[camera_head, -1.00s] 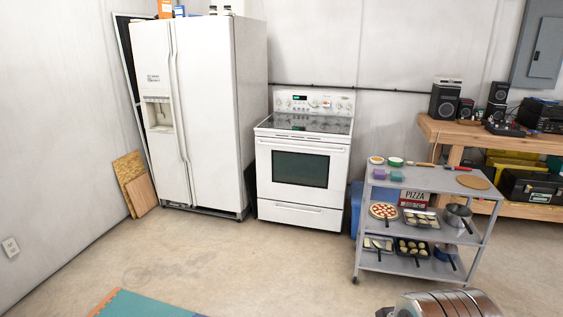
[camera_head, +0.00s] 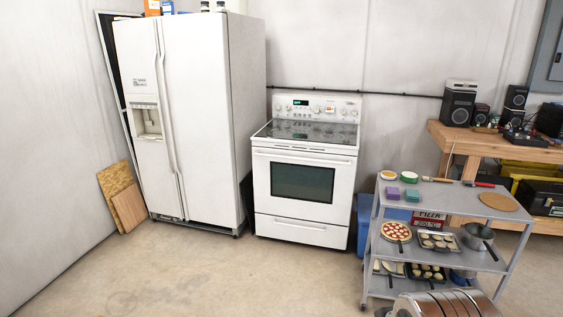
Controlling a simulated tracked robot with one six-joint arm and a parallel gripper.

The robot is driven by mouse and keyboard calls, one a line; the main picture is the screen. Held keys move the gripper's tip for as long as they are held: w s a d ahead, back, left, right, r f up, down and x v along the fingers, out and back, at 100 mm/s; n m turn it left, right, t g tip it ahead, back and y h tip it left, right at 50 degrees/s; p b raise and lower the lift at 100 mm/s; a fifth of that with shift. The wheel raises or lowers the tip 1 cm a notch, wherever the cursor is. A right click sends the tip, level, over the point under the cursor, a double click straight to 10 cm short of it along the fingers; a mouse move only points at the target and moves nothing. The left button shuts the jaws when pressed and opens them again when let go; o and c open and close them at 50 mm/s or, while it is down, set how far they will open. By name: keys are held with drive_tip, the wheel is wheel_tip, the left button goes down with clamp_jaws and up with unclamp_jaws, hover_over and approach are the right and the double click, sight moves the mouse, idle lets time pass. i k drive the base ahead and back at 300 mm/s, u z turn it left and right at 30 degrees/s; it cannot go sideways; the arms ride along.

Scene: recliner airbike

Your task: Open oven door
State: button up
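The white oven (camera_head: 306,170) stands against the back wall, right of the fridge. Its door (camera_head: 302,183) is shut and has a dark window. A white handle bar (camera_head: 303,157) runs across the top of the door, below the black glass cooktop. A green display is lit on the back panel. A ribbed metallic cylinder (camera_head: 446,304) at the bottom right edge seems to be part of my own body. My gripper is not in view, so its state does not show.
A white fridge (camera_head: 197,120) stands left of the oven. A grey cart (camera_head: 450,200) with pans, food and utensils stands to the right, nearer to me. A wooden workbench (camera_head: 480,147) with speakers is behind it. The floor (camera_head: 230,275) before the oven is clear.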

sight(315, 185)
drive_tip(key=u, duration=0.1)
drive_tip(key=i, duration=1.55)
drive_tip(key=u, duration=0.3)
drive_tip(key=i, duration=2.3)
drive_tip(key=u, duration=0.2)
